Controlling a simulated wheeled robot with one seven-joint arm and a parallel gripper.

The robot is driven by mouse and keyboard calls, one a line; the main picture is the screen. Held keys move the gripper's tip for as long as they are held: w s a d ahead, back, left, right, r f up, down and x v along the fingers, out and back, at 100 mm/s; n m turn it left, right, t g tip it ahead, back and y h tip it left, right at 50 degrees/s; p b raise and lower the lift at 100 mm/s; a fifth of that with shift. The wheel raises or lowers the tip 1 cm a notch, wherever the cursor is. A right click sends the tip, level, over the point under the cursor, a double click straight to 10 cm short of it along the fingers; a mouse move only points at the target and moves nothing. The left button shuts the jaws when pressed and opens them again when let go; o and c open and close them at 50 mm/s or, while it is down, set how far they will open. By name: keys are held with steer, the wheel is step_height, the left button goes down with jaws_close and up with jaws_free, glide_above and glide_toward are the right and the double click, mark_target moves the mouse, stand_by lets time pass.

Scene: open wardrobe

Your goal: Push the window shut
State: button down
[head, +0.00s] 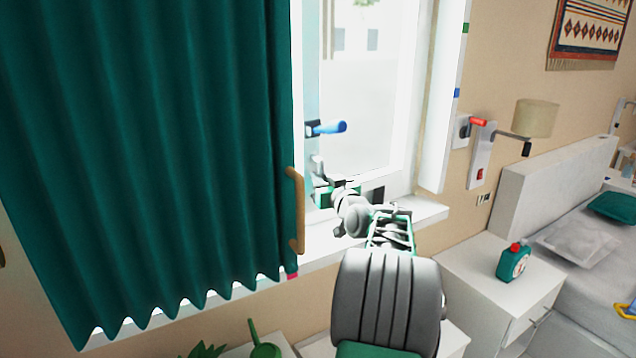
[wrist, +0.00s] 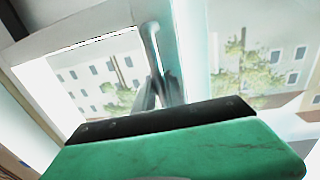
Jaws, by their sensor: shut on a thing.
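The window (head: 370,85) has a white frame and bright glass and stands behind the green curtain's right edge. A blue handle (head: 328,127) sticks out near its left side, above my gripper. My gripper (head: 318,168) is low at the window's left part, just above the sill. In the wrist view its fingers (wrist: 160,90) reach to a pale upright bar (wrist: 149,45) of the window and are shut on this edge. Glass with buildings outside shows on both sides of the bar. The exact contact is blurred, and the curtain hides the window's left side.
The green curtain (head: 150,150) with a wooden handle (head: 296,210) hangs at the left. The white sill (head: 425,212) runs below. A nightstand (head: 480,265) with a green bottle (head: 513,262), a wall lamp (head: 536,118) and a bed (head: 590,240) are at the right.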

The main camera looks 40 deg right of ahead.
steer(key=c, duration=1.7)
jaws_free()
steer(key=b+v, duration=0.2)
steer(key=v, duration=0.5)
steer(key=shift+s, duration=0.35)
